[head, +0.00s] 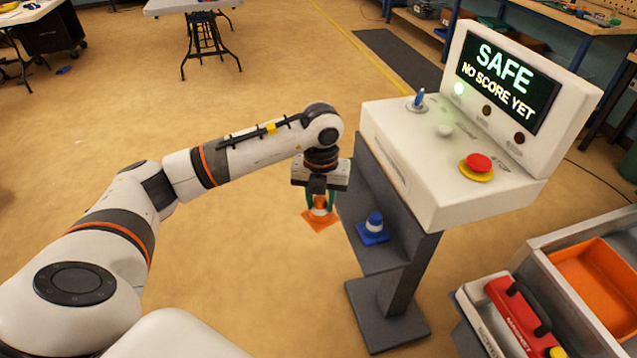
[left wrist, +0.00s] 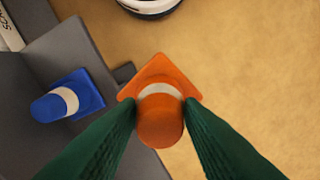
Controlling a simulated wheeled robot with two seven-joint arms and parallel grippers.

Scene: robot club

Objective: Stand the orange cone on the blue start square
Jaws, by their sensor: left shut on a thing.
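The orange cone (head: 320,219) has a white band and a square orange base. My left gripper (head: 320,200) is shut on it and holds it upright, base down, beside the grey shelf of the console stand. In the left wrist view the cone (left wrist: 160,118) sits between the two green fingertips (left wrist: 162,112), with the floor beyond its base. A blue cone (head: 374,226) with a white band stands on the grey shelf; it also shows in the left wrist view (left wrist: 72,98). I see no blue start square in these frames. My right gripper is not in view.
The white console (head: 440,150) has a screen (head: 507,80) reading "SAFE NO SCORE YET", a red button (head: 478,163) and a blue-tipped lever (head: 419,98). The grey shelf (head: 388,258) is close right of the held cone. An orange tray (head: 600,280) is at lower right. Open floor lies left.

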